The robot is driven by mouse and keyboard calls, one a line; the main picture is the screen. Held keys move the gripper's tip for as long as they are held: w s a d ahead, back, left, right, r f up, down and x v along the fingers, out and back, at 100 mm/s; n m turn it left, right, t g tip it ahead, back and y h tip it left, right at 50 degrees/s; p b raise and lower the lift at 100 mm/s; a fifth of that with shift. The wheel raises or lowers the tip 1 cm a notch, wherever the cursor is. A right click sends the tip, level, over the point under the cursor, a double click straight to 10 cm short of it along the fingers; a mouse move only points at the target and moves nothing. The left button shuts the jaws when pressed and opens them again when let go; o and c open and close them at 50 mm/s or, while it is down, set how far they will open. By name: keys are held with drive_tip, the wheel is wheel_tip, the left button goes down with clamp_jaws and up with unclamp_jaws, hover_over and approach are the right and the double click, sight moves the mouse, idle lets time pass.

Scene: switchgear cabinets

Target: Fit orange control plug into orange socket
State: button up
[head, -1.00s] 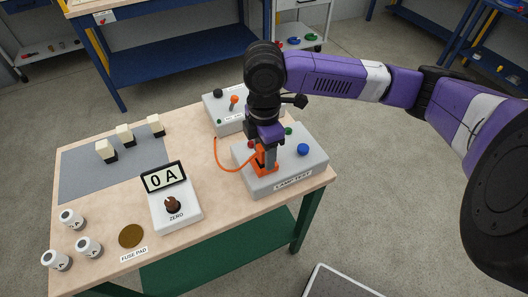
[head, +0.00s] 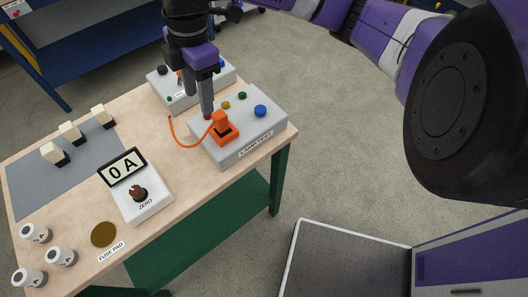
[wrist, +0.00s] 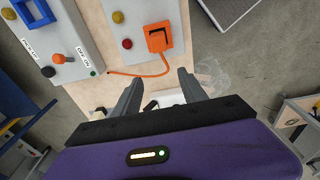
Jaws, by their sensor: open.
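The orange control plug (head: 219,119) stands at the orange socket (head: 229,138) on the grey lamp test box (head: 252,125). An orange cord runs from the plug to the left. In the wrist view the plug (wrist: 156,42) lies against the square orange socket frame (wrist: 163,28) and seems to be in it; how deep it sits I cannot tell. My gripper (head: 204,108) is above and behind the plug in the head view, apart from it. In the wrist view my gripper's (wrist: 158,88) two fingers are spread with nothing between them.
A second grey box (head: 185,92) with knobs and a switch stands behind the lamp test box. A 0 A meter (head: 122,167) with a ZERO knob, a fuse pad (head: 104,235), white fuses (head: 62,257) and cream blocks on a grey mat (head: 40,185) share the table.

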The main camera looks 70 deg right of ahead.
drive_tip(key=w+a+r+m+t+y, duration=0.25)
drive_tip(key=w+a+t, duration=0.2)
drive_tip(key=a, duration=0.45)
drive_tip(key=w+a+r+m+t+y, duration=0.25)
drive_tip(key=w+a+t+y, duration=0.2)
drive_tip(key=a, duration=0.45)
drive_tip(key=w+a+r+m+t+y, duration=0.2)
drive_tip(key=w+a+r+t, duration=0.15)
drive_tip(key=w+a, duration=0.4)
drive_tip(key=s+d+f+m+t+h, duration=0.3)
drive_tip(key=s+f+m+h, duration=0.6)
drive_tip(key=s+f, duration=0.8)
drive_tip(key=s+d+n+g, duration=0.1)
drive_tip(key=s+d+n, duration=0.1)
drive_tip(key=s, duration=0.8)
drive_tip(key=s+d+n, duration=0.2)
drive_tip(key=s+d, duration=0.2)
drive_tip(key=s, duration=0.6)
drive_tip(key=shift+s+f+n+g+h, duration=0.15)
drive_tip(key=shift+f+n+g+h, duration=0.2)
drive_tip(key=shift+n+h, duration=0.05)
drive_tip(key=shift+d, duration=0.1)
